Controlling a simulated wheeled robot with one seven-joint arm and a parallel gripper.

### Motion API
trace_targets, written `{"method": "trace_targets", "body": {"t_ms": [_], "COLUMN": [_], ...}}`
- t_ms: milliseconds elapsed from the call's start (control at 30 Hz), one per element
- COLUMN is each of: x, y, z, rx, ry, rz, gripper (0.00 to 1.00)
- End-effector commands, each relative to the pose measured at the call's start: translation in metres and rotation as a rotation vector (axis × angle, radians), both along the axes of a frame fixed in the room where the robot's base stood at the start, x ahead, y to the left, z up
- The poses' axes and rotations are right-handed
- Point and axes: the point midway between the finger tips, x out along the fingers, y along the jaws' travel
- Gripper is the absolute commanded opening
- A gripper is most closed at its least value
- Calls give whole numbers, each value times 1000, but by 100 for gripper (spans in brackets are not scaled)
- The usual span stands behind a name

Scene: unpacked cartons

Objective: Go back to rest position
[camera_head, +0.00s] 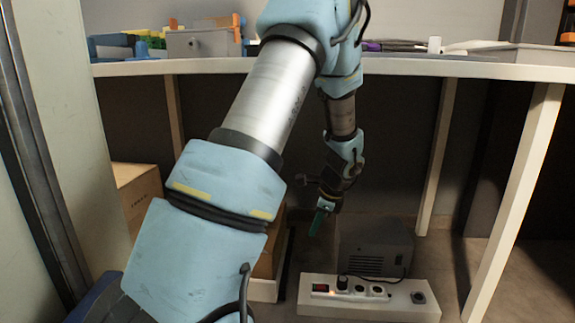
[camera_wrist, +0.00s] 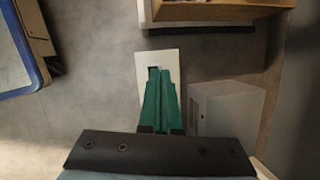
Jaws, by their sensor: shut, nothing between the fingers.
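My gripper (camera_head: 318,222) hangs under the table in the head view, at the end of my bent blue arm. It points down above the floor. Its green fingers also show in the wrist view (camera_wrist: 161,100), side by side and shut with nothing between them. In the wrist view the fingertips overlap a white panel below, so part of that panel is hidden.
A white table (camera_head: 420,68) spans the view, with cluttered items on top. Below are a white socket panel (camera_head: 330,309), a dark grey box (camera_head: 375,248) and a cardboard carton (camera_head: 137,195). A table leg (camera_head: 520,195) stands right. Open floor shows in the wrist view (camera_wrist: 95,75).

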Motion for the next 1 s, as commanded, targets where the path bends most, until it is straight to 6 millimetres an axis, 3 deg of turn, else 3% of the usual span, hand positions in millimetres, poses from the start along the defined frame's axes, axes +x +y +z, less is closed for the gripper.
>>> {"method": "trace_targets", "body": {"t_ms": [33,300,700,1000], "x": [-9,-75,-153,-157], "y": [18,93,146,143], "z": [14,69,102,162], "rx": [-55,-342,-593,-560], "ry": [-17,-114,-224,-198], "rz": [131,903,1682,1681], "gripper": [0,0,0,0]}}
